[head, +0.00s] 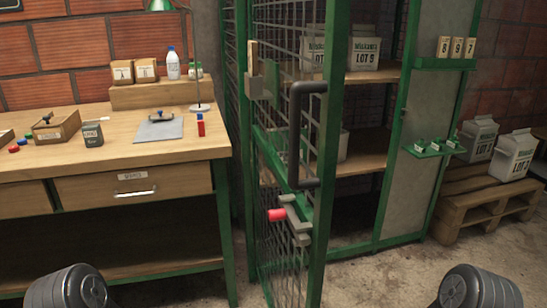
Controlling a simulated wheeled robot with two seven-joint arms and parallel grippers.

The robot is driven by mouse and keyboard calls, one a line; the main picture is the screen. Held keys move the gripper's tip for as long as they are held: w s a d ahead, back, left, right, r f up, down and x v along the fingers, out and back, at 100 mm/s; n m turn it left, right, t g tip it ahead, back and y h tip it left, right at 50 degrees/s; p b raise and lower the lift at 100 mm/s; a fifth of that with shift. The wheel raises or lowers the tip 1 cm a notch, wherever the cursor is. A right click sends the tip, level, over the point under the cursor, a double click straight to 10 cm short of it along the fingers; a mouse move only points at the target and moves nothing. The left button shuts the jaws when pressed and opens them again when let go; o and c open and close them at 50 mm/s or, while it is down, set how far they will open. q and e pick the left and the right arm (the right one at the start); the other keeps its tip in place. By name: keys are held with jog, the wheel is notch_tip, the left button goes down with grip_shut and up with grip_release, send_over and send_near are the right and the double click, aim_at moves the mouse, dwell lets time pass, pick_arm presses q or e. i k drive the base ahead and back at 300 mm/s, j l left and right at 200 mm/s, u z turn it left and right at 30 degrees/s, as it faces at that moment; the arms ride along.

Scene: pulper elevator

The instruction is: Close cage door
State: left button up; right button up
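The cage door (325,180) has a green metal frame with wire mesh. It stands open, swung out towards me, left of the cage opening. A dark D-shaped pull handle (295,135) is on it. Below the handle is a grey latch with a red knob (277,215). The green cage (390,150) behind has wooden shelves holding white lot bags (365,47), and its opening shows right of the door. Neither gripper is in view. Only rounded dark parts of my arms show at the bottom left and bottom right, apart from the door.
A wooden workbench (120,160) with small boxes, bottles and a drawer stands left of the door. Right of the cage, a wooden pallet (480,205) carries lot bags (513,155). Small green holders (435,147) jut from the cage's right panel. Bare floor (390,275) lies in front.

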aim_at(317, 221)
jog(key=k+j+u, duration=0.2)
jog(key=j, duration=0.15)
jog(key=j+u, duration=0.15)
jog(key=j, duration=0.25)
jog(key=k+j+u, duration=0.2)
jog(key=j, duration=0.2)
